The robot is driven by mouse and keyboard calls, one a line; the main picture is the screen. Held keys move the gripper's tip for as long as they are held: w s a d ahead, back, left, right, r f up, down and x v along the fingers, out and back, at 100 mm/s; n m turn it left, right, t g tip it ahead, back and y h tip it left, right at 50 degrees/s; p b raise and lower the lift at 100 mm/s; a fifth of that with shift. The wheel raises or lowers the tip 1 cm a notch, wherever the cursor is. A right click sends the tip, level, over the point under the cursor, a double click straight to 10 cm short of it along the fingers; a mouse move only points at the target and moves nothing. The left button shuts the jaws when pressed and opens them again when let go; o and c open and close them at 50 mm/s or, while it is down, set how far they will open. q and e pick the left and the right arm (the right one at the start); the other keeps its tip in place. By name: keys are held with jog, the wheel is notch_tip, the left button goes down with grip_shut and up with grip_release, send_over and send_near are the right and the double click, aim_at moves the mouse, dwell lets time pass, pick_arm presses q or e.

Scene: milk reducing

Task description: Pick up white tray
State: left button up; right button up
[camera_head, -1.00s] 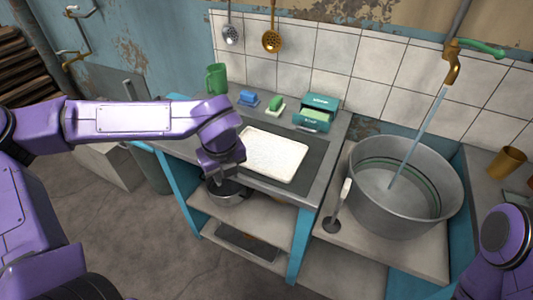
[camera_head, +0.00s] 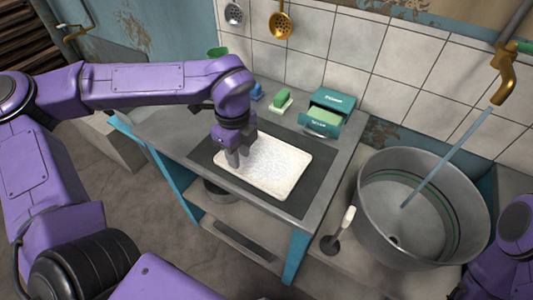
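The white tray (camera_head: 275,171) lies flat on a dark mat on the grey counter, in the middle of the head view. Its surface looks speckled. My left gripper (camera_head: 234,163) points down over the tray's left part, with its fingers at or just above the surface. The fingers look close together, and I cannot tell whether they touch the tray or how far apart they are. The wrist hides part of the tray's left edge. My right arm shows only in part at the lower right; its gripper is out of view.
A large metal basin (camera_head: 376,215) under a running tap (camera_head: 503,75) stands to the right. A white-handled brush (camera_head: 346,222) stands beside it. A teal box (camera_head: 329,108), green sponge (camera_head: 283,99), blue item (camera_head: 257,91) and green mug (camera_head: 217,53) line the back.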

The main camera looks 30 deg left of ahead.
aim_at(242, 176)
pick_arm(q)
notch_tip(242, 176, down, 8)
jog(key=shift+w+f+p, duration=0.1)
jog(key=shift+f+p, duration=0.1)
jog(key=shift+p, duration=0.2)
grip_shut()
jog(key=shift+r, duration=0.1)
dwell(1.1)
